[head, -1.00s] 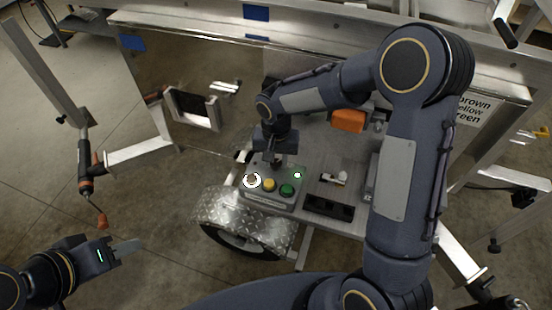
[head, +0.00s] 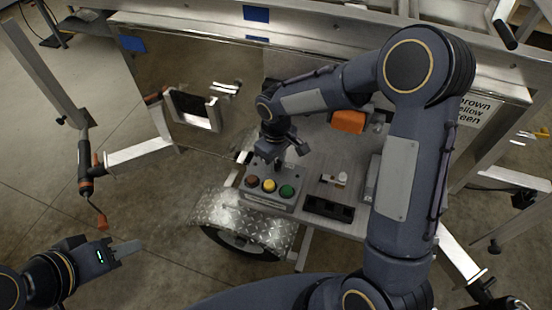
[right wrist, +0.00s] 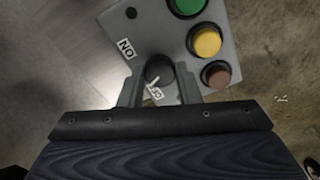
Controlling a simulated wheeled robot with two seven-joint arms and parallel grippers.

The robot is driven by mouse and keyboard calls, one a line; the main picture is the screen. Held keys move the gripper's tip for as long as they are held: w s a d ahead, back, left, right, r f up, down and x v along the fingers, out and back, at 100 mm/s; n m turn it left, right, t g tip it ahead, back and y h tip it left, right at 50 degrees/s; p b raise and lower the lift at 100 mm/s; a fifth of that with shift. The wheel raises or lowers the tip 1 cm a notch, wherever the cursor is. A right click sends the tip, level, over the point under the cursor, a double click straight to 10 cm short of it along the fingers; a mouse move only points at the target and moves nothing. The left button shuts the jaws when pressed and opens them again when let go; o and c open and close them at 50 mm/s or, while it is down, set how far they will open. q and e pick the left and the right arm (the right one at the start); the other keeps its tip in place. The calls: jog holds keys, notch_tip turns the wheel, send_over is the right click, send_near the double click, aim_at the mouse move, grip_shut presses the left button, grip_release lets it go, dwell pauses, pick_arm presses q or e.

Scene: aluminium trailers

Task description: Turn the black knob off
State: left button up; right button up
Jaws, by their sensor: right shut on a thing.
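The grey control box (head: 268,201) sits on the trailer deck, with brown (head: 252,181), yellow (head: 269,185) and green (head: 287,191) buttons. In the right wrist view, the round black knob (right wrist: 159,69) is between the two fingers of my right gripper (right wrist: 159,88), which is shut on it. An ON label (right wrist: 126,49) and a partly covered OFF label (right wrist: 156,89) are beside the knob. In the head view, the right gripper hides the knob. No button or lamp glows. My left gripper (head: 124,248) is at the lower left, away from the box; its finger gap is unclear.
A black open tray (head: 328,208) and an orange block (head: 348,121) are on the deck right of the box. A diamond-plate fender (head: 240,219) is in front. My right arm covers much of the right side.

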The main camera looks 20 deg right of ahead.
aim_at(276, 164)
jog(key=shift+n, duration=2.3)
jog(key=shift+p, duration=0.3)
jog(key=o, duration=1)
jog(key=shift+c, duration=0.2)
notch_tip(276, 164, up, 8)
jog(key=shift+f, duration=0.1)
